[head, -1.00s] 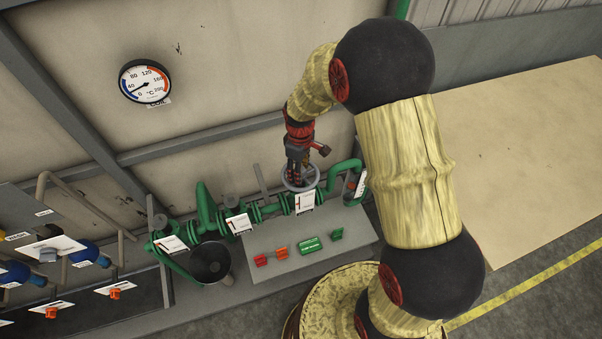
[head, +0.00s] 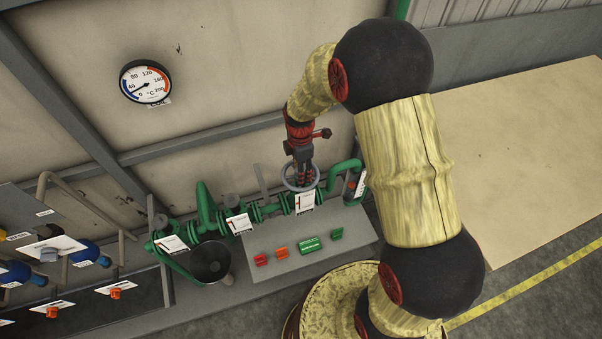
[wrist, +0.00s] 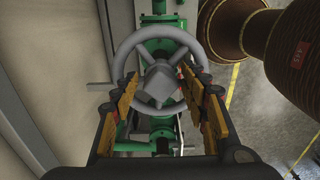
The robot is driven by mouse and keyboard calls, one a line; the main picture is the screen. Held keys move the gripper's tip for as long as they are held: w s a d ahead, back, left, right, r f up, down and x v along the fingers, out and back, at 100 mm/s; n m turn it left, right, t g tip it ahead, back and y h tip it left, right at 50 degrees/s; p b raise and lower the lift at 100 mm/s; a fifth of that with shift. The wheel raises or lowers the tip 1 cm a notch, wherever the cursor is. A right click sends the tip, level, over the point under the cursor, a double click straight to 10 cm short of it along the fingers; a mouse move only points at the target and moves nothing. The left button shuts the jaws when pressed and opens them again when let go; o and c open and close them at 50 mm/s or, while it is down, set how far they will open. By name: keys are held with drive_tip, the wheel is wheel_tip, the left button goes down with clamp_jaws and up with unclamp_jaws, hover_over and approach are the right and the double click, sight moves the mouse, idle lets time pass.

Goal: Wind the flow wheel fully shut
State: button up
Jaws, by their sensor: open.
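The flow wheel is a grey handwheel (head: 286,181) on the green pipe line in the head view. In the wrist view the wheel (wrist: 163,36) faces the camera, with a grey hub (wrist: 160,84) at its middle. My gripper (head: 302,180) points down over the wheel. In the wrist view my gripper (wrist: 160,80) is open, with one finger on each side of the hub. I cannot tell whether the fingers touch the wheel's rim or spokes. The head view hides part of the wheel behind my gripper.
Green pipes (head: 205,205) with white tags run along the wall. A grey panel (head: 300,262) with red, orange and green controls lies in front. A black round pot (head: 211,262) stands left of it. A dial (head: 146,82) hangs on the wall. A large beige board (head: 530,150) lies at right.

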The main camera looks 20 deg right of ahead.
drive_tip(key=n, duration=0.4)
drive_tip(key=shift+c, duration=1.3)
drive_tip(key=c, duration=0.7)
drive_tip(key=shift+o, duration=0.2)
drive_tip(key=m, duration=1.9)
drive_tip(key=shift+m, duration=0.4)
